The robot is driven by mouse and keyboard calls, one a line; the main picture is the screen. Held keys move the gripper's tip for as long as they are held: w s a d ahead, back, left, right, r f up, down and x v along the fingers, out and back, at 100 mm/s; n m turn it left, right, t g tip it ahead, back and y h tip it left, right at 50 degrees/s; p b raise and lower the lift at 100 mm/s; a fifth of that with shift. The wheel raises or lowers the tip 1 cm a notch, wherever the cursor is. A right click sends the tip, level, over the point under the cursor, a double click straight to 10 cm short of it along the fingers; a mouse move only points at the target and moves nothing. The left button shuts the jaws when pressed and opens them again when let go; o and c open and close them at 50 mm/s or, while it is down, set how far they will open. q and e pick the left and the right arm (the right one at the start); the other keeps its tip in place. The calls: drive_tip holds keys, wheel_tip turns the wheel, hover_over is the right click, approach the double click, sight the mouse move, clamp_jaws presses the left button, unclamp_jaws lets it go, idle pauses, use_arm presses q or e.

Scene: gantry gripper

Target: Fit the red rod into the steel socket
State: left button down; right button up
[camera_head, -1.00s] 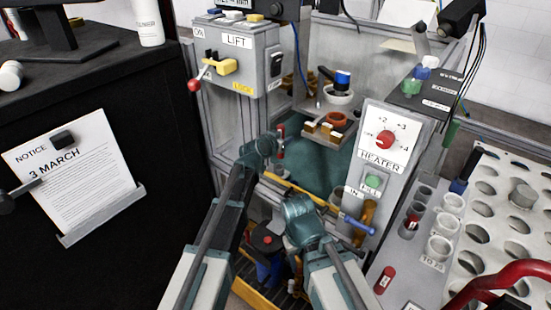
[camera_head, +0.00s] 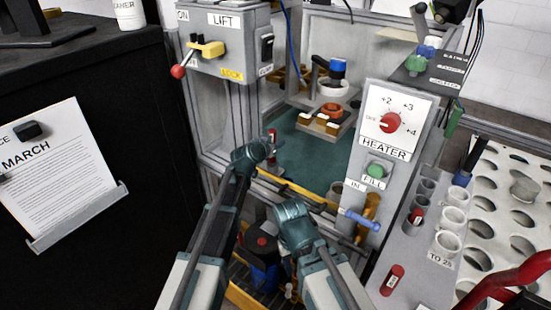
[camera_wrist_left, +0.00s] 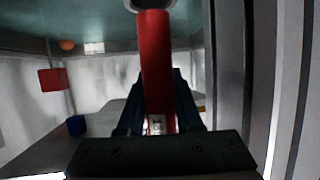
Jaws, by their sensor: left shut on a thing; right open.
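My left gripper (camera_head: 268,147) is shut on the red rod (camera_head: 272,135), which stands roughly upright at the left side of the machine's opening. In the left wrist view the rod (camera_wrist_left: 155,60) runs up from between the dark fingers. Its far end meets a grey metal ring (camera_wrist_left: 150,5), probably the steel socket, cut off by the picture's top edge. I cannot tell whether the rod is inside the ring. My right gripper (camera_head: 306,220) is open, lower down in front of the machine, its fingertips mostly hidden behind its wrist.
The LIFT box (camera_head: 224,45) with its red-knobbed lever is above left. The HEATER panel (camera_head: 392,115) stands to the right, with a blue handle (camera_head: 363,220) below. Other red rods lie on the grey rack (camera_head: 393,280) and stand in a tube (camera_head: 416,217). A teal floor (camera_head: 315,160) lies inside the opening.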

use_arm(q)
drive_tip(key=shift+f+b, duration=1.9)
drive_tip(key=shift+b, duration=0.05)
drive_tip(key=shift+r, duration=0.15)
drive_tip(key=c, duration=1)
unclamp_jaws()
drive_tip(key=shift+f, duration=0.2)
drive_tip(key=o, duration=0.4)
